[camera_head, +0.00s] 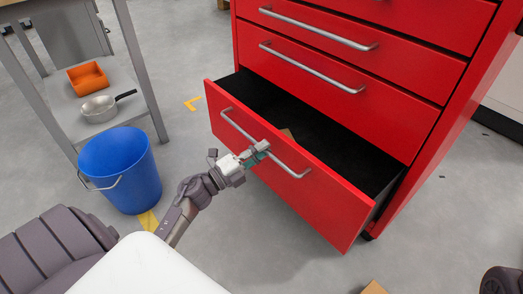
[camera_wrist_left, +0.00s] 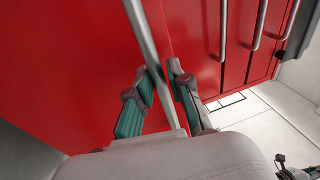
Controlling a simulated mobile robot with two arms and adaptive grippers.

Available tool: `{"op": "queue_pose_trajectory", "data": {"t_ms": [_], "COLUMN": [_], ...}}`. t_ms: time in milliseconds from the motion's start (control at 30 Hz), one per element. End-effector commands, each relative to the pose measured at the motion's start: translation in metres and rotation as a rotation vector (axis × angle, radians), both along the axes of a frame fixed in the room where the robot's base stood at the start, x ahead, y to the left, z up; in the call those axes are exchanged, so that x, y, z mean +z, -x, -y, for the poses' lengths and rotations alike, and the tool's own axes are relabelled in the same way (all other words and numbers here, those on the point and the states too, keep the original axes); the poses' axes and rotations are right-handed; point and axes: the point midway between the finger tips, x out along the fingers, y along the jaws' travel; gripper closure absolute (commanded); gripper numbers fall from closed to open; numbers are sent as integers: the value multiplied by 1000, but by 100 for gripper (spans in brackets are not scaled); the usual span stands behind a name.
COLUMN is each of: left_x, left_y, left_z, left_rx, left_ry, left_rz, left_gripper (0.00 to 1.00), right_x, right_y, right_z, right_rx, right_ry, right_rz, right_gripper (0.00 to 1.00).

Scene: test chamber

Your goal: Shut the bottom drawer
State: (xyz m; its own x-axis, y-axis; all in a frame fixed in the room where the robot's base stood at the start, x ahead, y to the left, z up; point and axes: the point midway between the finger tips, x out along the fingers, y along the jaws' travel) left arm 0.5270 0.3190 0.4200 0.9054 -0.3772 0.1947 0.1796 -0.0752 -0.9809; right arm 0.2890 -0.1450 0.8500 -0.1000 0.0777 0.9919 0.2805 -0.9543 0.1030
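The bottom drawer (camera_head: 325,203) of the red cabinet is pulled well out, and its dark inside shows. Its long metal handle (camera_head: 235,124) runs across the front. My left gripper (camera_head: 262,149) is at the middle of this handle. In the left wrist view the handle bar (camera_wrist_left: 143,35) passes between the two green-padded fingers of the gripper (camera_wrist_left: 161,78). The fingertips stand apart, with a gap beside the bar, so it looks open around the handle. A small dark gripper-like part (camera_wrist_left: 288,170) shows at the lower right edge of that view, perhaps my right gripper.
The upper drawers (camera_head: 325,88) are shut. A small brown object (camera_head: 287,133) shows inside the open drawer. A blue bucket (camera_head: 120,170) stands at the left beside a grey shelf holding a pan (camera_head: 98,109) and an orange tray (camera_head: 88,78). A brown object (camera_head: 374,288) lies at the bottom edge.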

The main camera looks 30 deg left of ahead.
Motion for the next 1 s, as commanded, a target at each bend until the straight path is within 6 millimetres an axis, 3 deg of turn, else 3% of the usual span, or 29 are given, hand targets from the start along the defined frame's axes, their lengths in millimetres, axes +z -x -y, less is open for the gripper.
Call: {"op": "queue_pose_trajectory", "data": {"t_ms": [100,467,1000], "left_x": [0,-3,-22], "left_y": [0,6,95], "left_z": [0,-2,-39], "left_rx": [0,0,1], "left_ry": [-2,-3,-1], "left_rz": [1,-3,-3], "left_gripper": [61,61,61], "right_x": [0,0,0], "right_y": [0,1,0], "right_z": [0,0,0], "right_rx": [0,-1,0], "right_ry": [0,2,0], "right_rz": [0,2,0], "right_gripper": [100,100,100]}}
